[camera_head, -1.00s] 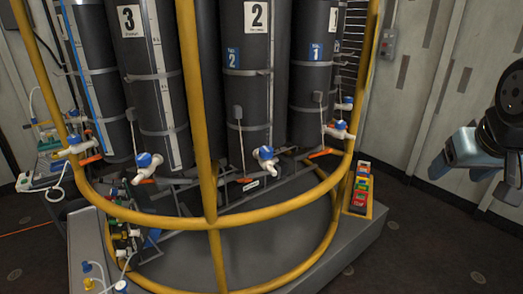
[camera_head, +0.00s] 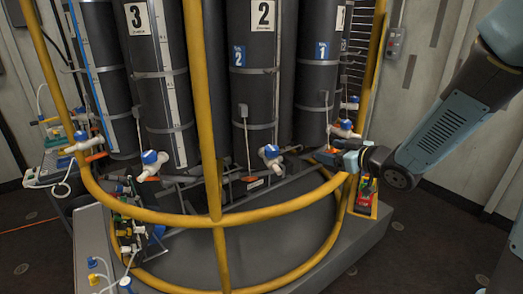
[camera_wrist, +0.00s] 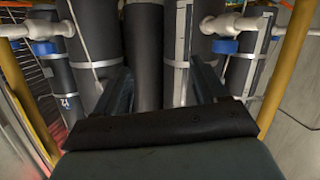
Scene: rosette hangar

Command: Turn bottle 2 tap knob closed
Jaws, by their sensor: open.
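Bottle 2 (camera_head: 262,75) is the dark cylinder with the white "2" label in the head view. Its white tap with a blue knob (camera_head: 271,150) sticks out below its lower part, behind the yellow rail. My gripper (camera_head: 338,158) is to the right of this tap, at the right side of the frame, apart from it and pointing left. In the wrist view my gripper (camera_wrist: 160,68) has its two fingers wide apart, with nothing between them. Two white taps with blue knobs show at the top left (camera_wrist: 40,30) and top right (camera_wrist: 235,28) there; which bottles they serve I cannot tell.
A yellow rail cage (camera_head: 215,218) surrounds the bottles, with an upright post (camera_head: 207,110) in front. Bottle 3 (camera_head: 155,80) and its tap (camera_head: 151,163) are to the left, bottle 1's tap (camera_head: 344,130) to the right.

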